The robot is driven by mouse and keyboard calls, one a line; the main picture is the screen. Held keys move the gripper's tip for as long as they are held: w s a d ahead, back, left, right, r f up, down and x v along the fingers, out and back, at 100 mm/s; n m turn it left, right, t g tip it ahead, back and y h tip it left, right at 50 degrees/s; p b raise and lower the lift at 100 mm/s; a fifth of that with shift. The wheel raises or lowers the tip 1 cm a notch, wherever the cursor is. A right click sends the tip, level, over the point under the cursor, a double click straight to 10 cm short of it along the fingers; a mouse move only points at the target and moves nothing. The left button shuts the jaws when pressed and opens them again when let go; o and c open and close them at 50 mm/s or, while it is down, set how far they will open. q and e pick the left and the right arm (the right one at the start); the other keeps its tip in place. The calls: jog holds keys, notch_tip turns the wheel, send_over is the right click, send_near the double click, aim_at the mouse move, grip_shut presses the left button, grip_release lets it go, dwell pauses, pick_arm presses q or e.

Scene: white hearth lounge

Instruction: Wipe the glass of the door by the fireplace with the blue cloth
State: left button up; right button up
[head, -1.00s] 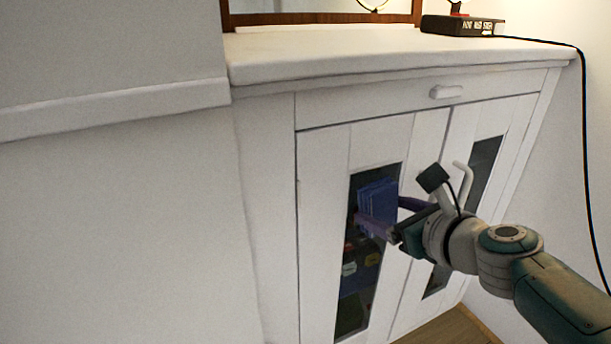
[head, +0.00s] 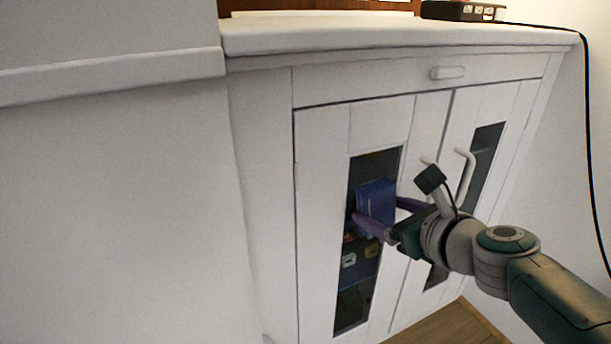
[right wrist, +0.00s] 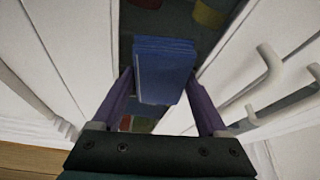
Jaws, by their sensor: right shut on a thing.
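The blue cloth (head: 375,200) is a folded pad in front of the glass of the left cabinet door (head: 312,220). My right gripper (head: 385,212) is shut on the cloth, one purple finger on each side, as the right wrist view also shows with the cloth (right wrist: 165,70) between the fingers (right wrist: 165,95). The cloth is at or very near the narrow dark glass pane (head: 352,300); I cannot tell whether it touches. Coloured things show behind the glass below the cloth. My left gripper is not in view.
The right door has its own glass strip (head: 486,150) and a white bar handle (head: 466,178) close to my right gripper. A drawer with a knob (head: 448,73) is above. A black cable (head: 588,120) hangs at the right.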

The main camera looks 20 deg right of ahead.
notch_tip(320, 180, down, 8)
jog(key=b, duration=0.6)
jog(key=shift+r+b, duration=0.1)
jog(key=shift+b, duration=0.3)
jog(key=s+p, duration=0.2)
jog(key=s, duration=0.7)
jog(key=shift+d, duration=0.3)
